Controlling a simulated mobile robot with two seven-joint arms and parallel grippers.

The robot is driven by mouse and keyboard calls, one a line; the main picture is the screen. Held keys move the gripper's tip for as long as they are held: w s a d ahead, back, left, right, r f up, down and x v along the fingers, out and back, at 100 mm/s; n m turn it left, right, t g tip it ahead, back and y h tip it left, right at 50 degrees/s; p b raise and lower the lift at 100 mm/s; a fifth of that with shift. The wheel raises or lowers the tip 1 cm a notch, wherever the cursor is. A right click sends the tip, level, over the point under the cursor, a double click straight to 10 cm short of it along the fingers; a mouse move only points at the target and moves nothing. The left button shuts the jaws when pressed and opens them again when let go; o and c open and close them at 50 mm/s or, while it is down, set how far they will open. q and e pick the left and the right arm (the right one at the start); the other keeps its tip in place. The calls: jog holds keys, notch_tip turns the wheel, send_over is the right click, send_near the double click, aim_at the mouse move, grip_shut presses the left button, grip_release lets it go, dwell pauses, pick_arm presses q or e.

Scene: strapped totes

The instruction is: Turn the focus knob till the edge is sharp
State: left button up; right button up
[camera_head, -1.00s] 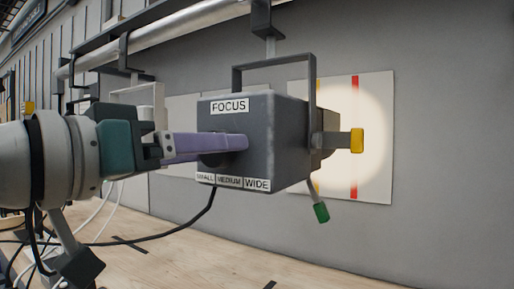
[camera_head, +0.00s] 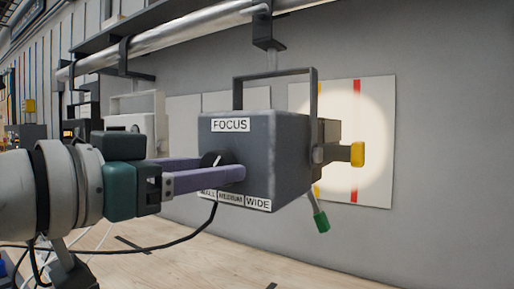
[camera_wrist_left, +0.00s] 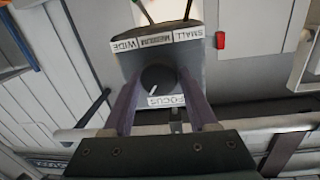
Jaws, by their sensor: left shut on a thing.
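The dark grey lamp box (camera_head: 265,150) hangs from the overhead rail, with a FOCUS label and a strip reading SMALL, MEDIUM, WIDE. The round black focus knob (camera_wrist_left: 158,78) with a white pointer line is on its near face. My left gripper (camera_head: 228,167) has its purple fingers on either side of the knob, shut on it; the left wrist view shows the fingers (camera_wrist_left: 158,85) flanking it. A bright round light spot (camera_head: 345,140) falls on a white panel (camera_head: 382,185) with a red stripe. Its edge looks fairly soft. My right gripper is not in view.
A yellow knob (camera_head: 357,154) sticks out at the lamp's right side and a green-tipped lever (camera_head: 321,222) hangs below. A black cable runs from under the box. The silver rail (camera_head: 180,45) crosses above; a wooden surface (camera_head: 210,265) lies below.

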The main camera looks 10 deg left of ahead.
pick_arm(q)
jog(key=o, duration=1.4)
jog(key=shift+c, duration=0.2)
jog(key=v, duration=1)
jog(key=shift+p, duration=0.45)
